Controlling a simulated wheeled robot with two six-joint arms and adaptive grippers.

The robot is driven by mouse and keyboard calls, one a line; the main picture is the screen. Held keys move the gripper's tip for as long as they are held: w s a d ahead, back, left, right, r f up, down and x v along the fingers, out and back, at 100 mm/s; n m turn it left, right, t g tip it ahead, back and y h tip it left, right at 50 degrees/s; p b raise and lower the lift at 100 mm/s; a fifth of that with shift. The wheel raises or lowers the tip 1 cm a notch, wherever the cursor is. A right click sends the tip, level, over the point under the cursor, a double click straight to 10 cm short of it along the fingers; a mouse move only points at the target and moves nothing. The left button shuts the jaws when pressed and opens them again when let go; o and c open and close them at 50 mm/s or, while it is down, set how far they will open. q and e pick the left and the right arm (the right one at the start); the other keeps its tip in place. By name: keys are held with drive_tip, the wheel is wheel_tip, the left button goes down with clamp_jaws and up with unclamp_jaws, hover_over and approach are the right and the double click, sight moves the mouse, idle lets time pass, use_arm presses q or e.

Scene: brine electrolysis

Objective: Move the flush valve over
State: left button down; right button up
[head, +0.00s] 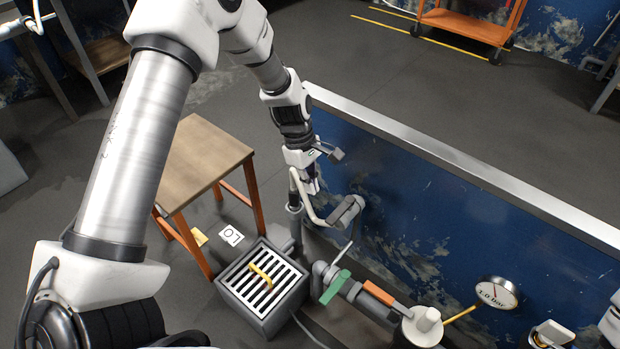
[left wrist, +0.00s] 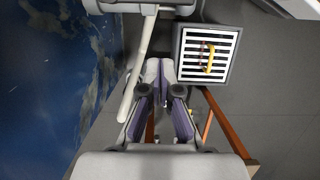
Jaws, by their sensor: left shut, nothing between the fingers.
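A long pale lever (head: 305,203) on the wall pipework curves down to a grey pipe body (head: 347,212). It is the valve handle nearest my left gripper; no label names it the flush valve. My left gripper (head: 314,186) is shut and empty, pointing down right beside the lever. In the left wrist view the lever (left wrist: 140,75) runs just left of the shut fingers (left wrist: 160,92). I cannot tell whether they touch it. Lower along the pipe are a green handle (head: 335,287) and an orange handle (head: 379,293).
A grated grey box (head: 262,323) with a yellow handle (head: 261,275) stands on the floor below. A wooden-topped table (head: 200,160) is to the left. The blue wall (head: 420,205) is close on the right. A pressure gauge (head: 496,293) is at lower right.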

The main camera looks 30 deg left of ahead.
sight(341, 210)
use_arm(q)
drive_tip(key=d+f+b, duration=0.2)
drive_tip(key=d, duration=0.1)
drive_tip(key=d+f+b, duration=0.1)
drive_tip(key=shift+s+d+f, duration=0.1)
drive_tip(key=shift+s+d, duration=0.25)
drive_tip(key=shift+d, duration=0.05)
use_arm(e)
wheel_tip(341, 210, down, 4)
drive_tip(key=shift+r, duration=0.1)
drive_tip(key=shift+r, duration=0.15)
